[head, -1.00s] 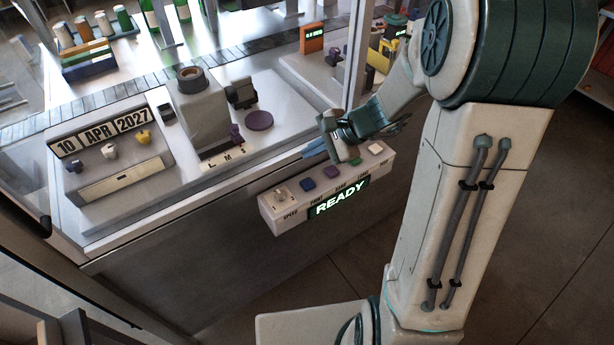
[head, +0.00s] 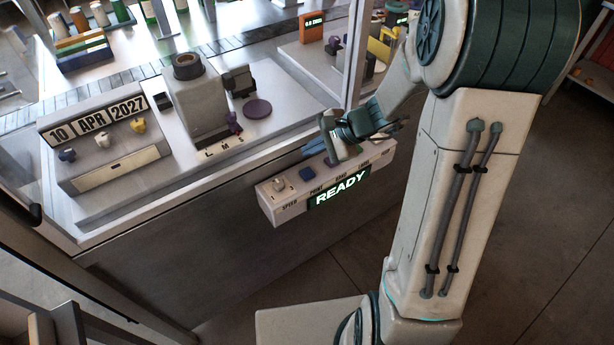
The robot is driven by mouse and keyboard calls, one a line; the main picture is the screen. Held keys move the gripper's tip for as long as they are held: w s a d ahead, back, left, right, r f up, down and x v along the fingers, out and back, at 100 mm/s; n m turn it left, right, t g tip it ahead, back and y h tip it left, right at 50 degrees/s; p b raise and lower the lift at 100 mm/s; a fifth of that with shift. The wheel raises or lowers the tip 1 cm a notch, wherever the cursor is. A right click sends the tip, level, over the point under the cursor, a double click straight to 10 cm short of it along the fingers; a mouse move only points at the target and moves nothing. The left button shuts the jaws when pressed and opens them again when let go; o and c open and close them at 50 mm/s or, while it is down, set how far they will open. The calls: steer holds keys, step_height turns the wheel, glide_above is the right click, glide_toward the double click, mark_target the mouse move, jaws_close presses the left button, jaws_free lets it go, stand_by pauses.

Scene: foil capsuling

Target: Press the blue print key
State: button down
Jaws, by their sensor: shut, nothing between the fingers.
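The blue print key (head: 306,174) is a small square button on top of the pale control box, above the PRINT label. It is uncovered and sits just right of the speed knob (head: 279,184). My gripper (head: 332,161) is shut and empty, pointing down over the box just right of the blue key, around the purple key. It hides most of that key and the keys further right. I cannot tell whether its tip touches the box. The box (head: 268,207) has a lit green READY display (head: 341,190) on its front.
A machine with a purple disc (head: 257,108) stands on the bench behind the box. A date panel (head: 98,124) reading 10 APR 2027 is at the left. My arm fills the right side. Open floor (head: 350,270) lies in front of the bench.

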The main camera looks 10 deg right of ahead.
mark_target(312, 173)
step_height(312, 173, down, 5)
steer(key=b, duration=0.3)
steer(key=shift+b, duration=0.3)
stand_by(1.6)
steer(key=shift+f+b, duration=0.35)
steer(key=shift+b, duration=0.2)
steer(key=shift+f+b, duration=0.5)
steer(key=shift+b, duration=0.05)
stand_by(0.6)
steer(key=shift+r, duration=0.1)
steer(key=shift+r+p, duration=0.6)
steer(key=shift+r, duration=0.25)
steer(key=shift+r+p, duration=1.85)
steer(key=shift+r, duration=0.7)
